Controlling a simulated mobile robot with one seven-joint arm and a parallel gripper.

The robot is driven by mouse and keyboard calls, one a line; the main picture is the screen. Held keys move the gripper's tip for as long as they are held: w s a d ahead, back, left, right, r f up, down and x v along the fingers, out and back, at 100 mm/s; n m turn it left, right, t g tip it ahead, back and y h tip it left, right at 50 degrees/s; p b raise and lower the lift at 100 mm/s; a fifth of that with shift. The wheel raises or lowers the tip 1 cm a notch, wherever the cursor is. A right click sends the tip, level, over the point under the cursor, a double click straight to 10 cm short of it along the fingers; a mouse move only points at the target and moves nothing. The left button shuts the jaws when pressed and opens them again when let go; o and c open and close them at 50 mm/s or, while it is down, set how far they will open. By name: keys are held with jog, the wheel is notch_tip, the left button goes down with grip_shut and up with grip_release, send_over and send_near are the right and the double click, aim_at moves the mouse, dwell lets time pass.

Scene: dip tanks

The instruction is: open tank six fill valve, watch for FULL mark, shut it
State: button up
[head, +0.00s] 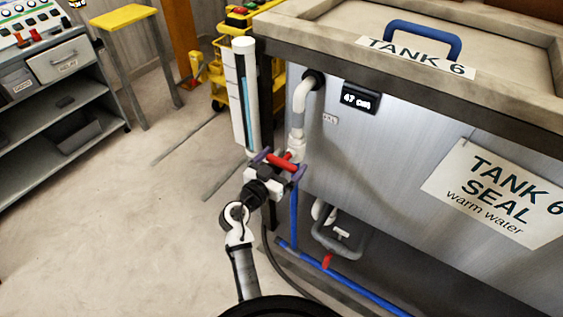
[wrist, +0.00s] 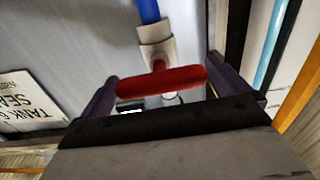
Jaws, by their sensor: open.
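Tank six (head: 390,150) is a grey metal tank with a "TANK 6" label on its lid. Its fill valve has a red bar handle (head: 282,163), fixed on a white pipe with a blue pipe below. My gripper (head: 276,166) is open, its purple fingers at either end of the handle. In the wrist view the red handle (wrist: 162,80) lies crosswise between the fingers (wrist: 165,88); firm contact cannot be told. A white upright level gauge (head: 245,95) with a blue-green column stands left of the pipe. A small display (head: 360,98) reads "47 cm". No FULL mark is legible.
A second red-handled valve (head: 327,260) sits low under the tank. A sign (head: 497,190) reads "TANK 6 SEAL warm water". A yellow stool (head: 124,17), a yellow cart (head: 222,75) and a grey shelf unit (head: 60,125) stand behind. The floor at left is clear.

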jog(key=c, duration=0.7)
jog(key=shift+n, duration=0.3)
jog(key=n, duration=0.2)
jog(key=shift+a+n+b, duration=0.15)
jog(key=shift+n+b, duration=0.15)
jog(key=shift+b, duration=0.1)
jog(key=n, duration=0.3)
jog(key=shift+n, duration=0.3)
jog(key=n+p, duration=0.1)
jog(key=n, duration=0.4)
jog(key=shift+n+p, duration=0.3)
jog(key=n+p, duration=0.2)
jog(key=n, duration=0.3)
jog(key=shift+f+p, duration=0.15)
jog(key=shift+p, duration=0.15)
jog(key=shift+n, duration=0.4)
jog(key=o, duration=0.7)
